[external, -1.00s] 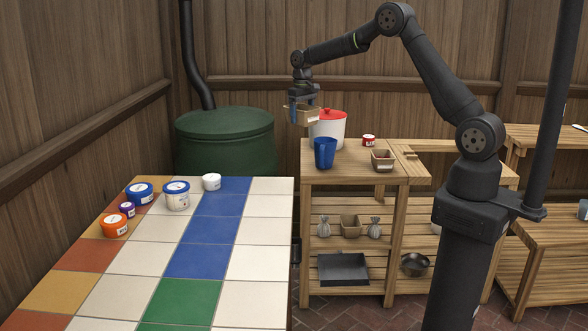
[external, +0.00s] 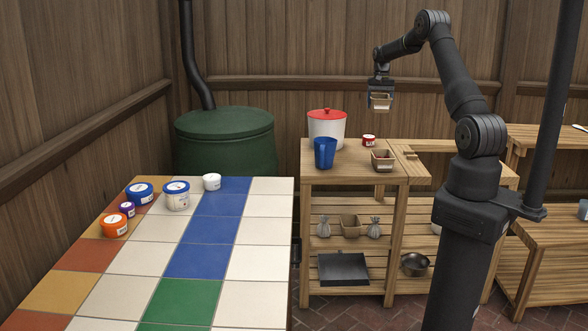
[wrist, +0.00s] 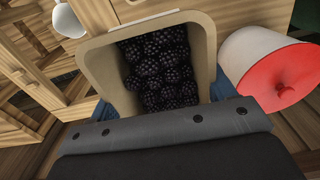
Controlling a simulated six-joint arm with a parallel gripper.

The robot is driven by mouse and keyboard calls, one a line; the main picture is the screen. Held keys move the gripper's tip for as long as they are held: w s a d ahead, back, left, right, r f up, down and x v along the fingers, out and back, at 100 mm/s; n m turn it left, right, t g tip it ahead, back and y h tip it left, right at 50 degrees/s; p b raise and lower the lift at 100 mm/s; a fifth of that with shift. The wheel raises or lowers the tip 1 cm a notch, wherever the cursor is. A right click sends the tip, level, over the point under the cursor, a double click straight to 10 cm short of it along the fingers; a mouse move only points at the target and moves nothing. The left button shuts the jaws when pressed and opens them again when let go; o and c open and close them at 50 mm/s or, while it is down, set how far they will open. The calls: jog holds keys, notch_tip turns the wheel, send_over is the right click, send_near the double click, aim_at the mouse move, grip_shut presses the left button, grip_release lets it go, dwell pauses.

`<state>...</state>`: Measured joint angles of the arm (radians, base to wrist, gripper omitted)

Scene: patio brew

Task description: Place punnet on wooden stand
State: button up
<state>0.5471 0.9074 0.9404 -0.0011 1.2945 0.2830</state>
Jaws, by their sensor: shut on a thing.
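My gripper (external: 380,99) is shut on a tan punnet (wrist: 203,60), which is filled with blackberries in the wrist view. In the external view the punnet (external: 381,103) hangs in the air above the wooden stand (external: 312,176), over the right part of its top. The punnet looks about level.
A tiled table (external: 260,265) with several tubs stands at left. The stand top has bare room between the jug and the filled punnet.

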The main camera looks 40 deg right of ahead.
notch_tip(320, 180, down, 22)
jog(key=shift+d+r, duration=0.15)
dwell(0.4)
jog(key=shift+s, duration=0.1)
jog(key=o, duration=1.1)
jog(key=shift+c, duration=0.2)
notch_tip(320, 180, up, 12)
notch_tip(320, 180, down, 12)
jog(key=shift+r, duration=1.7)
